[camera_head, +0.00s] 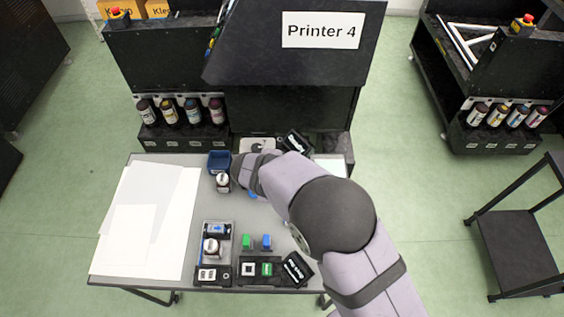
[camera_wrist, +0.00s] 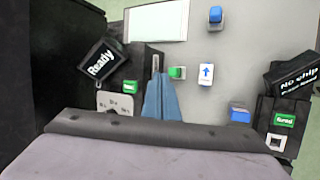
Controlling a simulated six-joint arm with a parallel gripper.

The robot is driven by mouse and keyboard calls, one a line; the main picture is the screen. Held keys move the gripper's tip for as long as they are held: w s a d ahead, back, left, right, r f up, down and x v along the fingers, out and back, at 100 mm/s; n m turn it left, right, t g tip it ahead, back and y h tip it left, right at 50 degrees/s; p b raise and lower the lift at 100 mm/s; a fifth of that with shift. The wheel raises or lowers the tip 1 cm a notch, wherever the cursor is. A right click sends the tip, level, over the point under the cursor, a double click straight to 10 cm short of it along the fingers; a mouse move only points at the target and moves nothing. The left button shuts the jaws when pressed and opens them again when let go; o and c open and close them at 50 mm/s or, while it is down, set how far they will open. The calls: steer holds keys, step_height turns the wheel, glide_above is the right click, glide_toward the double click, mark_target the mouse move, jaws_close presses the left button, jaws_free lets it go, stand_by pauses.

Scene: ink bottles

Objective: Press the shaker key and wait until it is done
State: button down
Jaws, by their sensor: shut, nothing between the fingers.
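A black unit with a tilted display reading "Ready" (camera_wrist: 100,62) is at the left of the wrist view; the display also shows in the head view (camera_head: 297,143). A small green key (camera_wrist: 130,87) and a grey plate with dark marks (camera_wrist: 115,106) are beside it. I cannot tell for certain that this is the shaker, and the key's lettering is too small to read. My gripper (camera_wrist: 159,78) is shut and empty, its blue-grey fingers right of the green key and apart from it in the picture. My arm hides the fingertips in the head view.
A bottle (camera_head: 223,182) stands by a blue bin (camera_head: 219,161); another bottle (camera_head: 211,248) is in a tray. A chip reader display (camera_wrist: 297,76) reads "No chip", with a green "Read" key (camera_wrist: 284,120). White sheets (camera_head: 150,220) cover the table's left. Printer 4 (camera_head: 290,75) stands behind.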

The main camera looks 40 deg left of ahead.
steer(key=w+a+r+n+t+y, duration=0.2)
steer(key=w+a+r+n, duration=0.2)
steer(key=a+r+n, duration=0.2)
steer(key=shift+w+a+r+y, duration=0.3)
steer(key=shift+a+r, duration=0.45)
steer(key=shift+r, duration=0.2)
steer(key=shift+f, duration=0.15)
step_height(320, 180, down, 7)
steer(key=b, duration=0.5)
steer(key=shift+f, duration=0.1)
steer(key=shift+f+b, duration=0.65)
steer(key=shift+f, duration=0.05)
steer(key=shift+f+b, duration=0.95)
steer(key=shift+b, duration=0.1)
stand_by(1.6)
steer(key=shift+r, duration=0.2)
steer(key=shift+r+p, duration=0.55)
steer(key=shift+r, duration=0.2)
